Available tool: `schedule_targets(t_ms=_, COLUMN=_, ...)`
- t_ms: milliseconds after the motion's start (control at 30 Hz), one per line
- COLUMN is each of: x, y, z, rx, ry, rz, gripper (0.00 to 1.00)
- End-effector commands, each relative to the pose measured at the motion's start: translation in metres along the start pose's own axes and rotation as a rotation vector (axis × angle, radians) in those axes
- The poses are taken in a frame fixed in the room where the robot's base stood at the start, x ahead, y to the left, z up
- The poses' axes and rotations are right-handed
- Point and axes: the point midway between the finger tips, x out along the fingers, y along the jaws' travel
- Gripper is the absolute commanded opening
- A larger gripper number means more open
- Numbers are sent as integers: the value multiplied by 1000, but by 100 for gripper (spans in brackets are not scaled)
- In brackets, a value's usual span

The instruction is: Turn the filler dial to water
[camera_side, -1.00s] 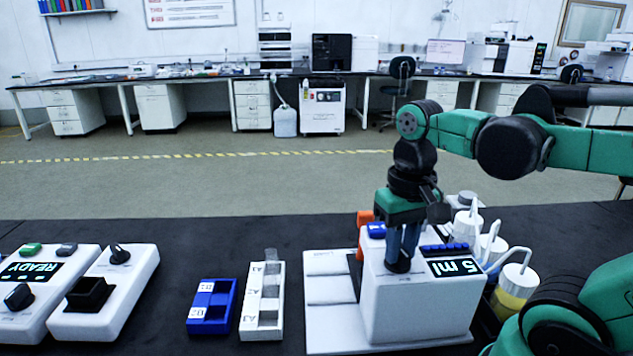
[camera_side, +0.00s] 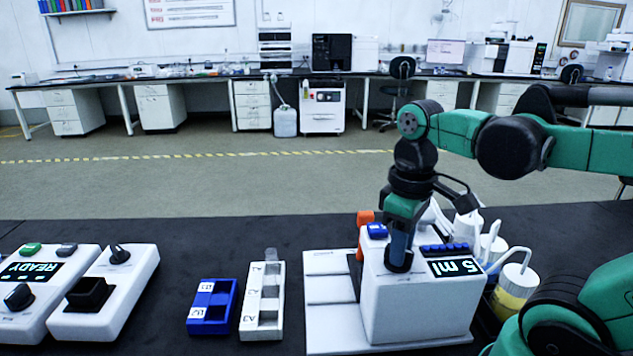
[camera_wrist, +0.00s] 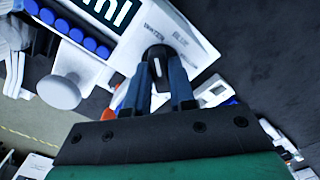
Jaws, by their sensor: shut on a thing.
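The filler (camera_side: 410,310) is a white box at the right of the bench, with a display (camera_side: 455,267) reading "5 ml". Its black dial (camera_side: 398,267) is on the top, partly hidden by my fingers. In the wrist view the dial (camera_wrist: 157,54) shows a white mark, with a "WATER" label beside it and a second, blurred label to the right. My gripper (camera_side: 401,250) points down, its blue fingers shut on the dial; it also shows in the wrist view (camera_wrist: 160,72).
Several blue buttons (camera_side: 445,248) are beside the display. White-capped bottles (camera_side: 515,285) with tubes stand close on the right. A blue rack (camera_side: 211,307), a white rack (camera_side: 263,305) and a device reading "READY" (camera_side: 33,272) are to the left.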

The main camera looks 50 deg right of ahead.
Motion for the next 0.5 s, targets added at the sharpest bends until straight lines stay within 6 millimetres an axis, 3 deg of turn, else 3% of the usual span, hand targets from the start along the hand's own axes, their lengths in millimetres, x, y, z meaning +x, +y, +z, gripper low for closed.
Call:
schedule_targets(t_ms=400, x=0, y=0, z=0, rx=-11, ry=-1, rz=1, gripper=0)
schedule_targets(t_ms=433, x=0, y=0, z=0, rx=-10, ry=-1, rz=1, gripper=22)
schedule_targets(t_ms=500, x=0, y=0, z=0, rx=-10, ry=-1, rz=1, gripper=42)
